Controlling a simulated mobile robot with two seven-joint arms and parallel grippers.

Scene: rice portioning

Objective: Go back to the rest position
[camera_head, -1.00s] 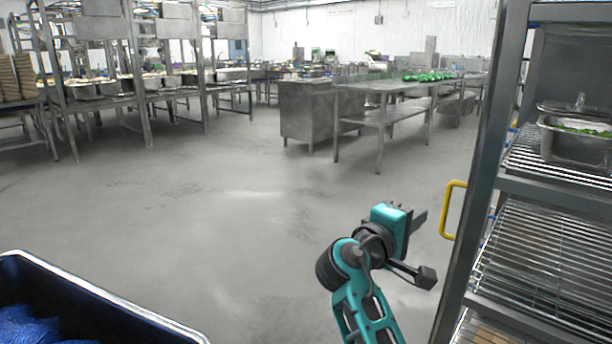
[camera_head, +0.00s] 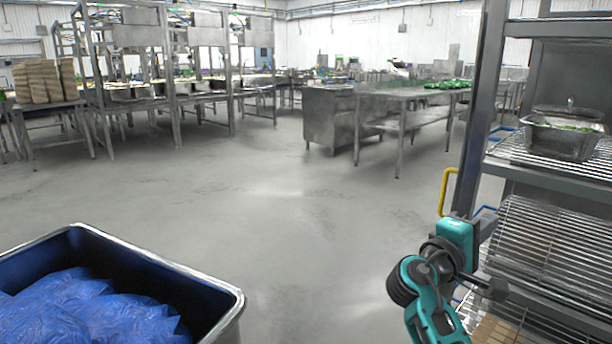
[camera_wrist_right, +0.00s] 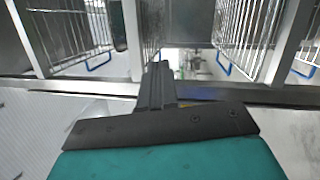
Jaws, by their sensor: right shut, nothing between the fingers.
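My right gripper (camera_head: 488,226) is at the lower right of the head view, on its teal arm. It is in front of the yellow handle side of the wire shelf rack. In the right wrist view the dark fingers (camera_wrist_right: 157,85) are together with nothing between them. A rack frame and wire shelves show beyond them. My left gripper is in neither view.
The metal rack (camera_head: 480,110) stands close at the right, with a metal pan (camera_head: 560,142) of green food on its shelf. A bin (camera_head: 150,262) with blue bags (camera_head: 85,310) is at the lower left. Steel tables (camera_head: 400,95) stand farther back; the floor between is clear.

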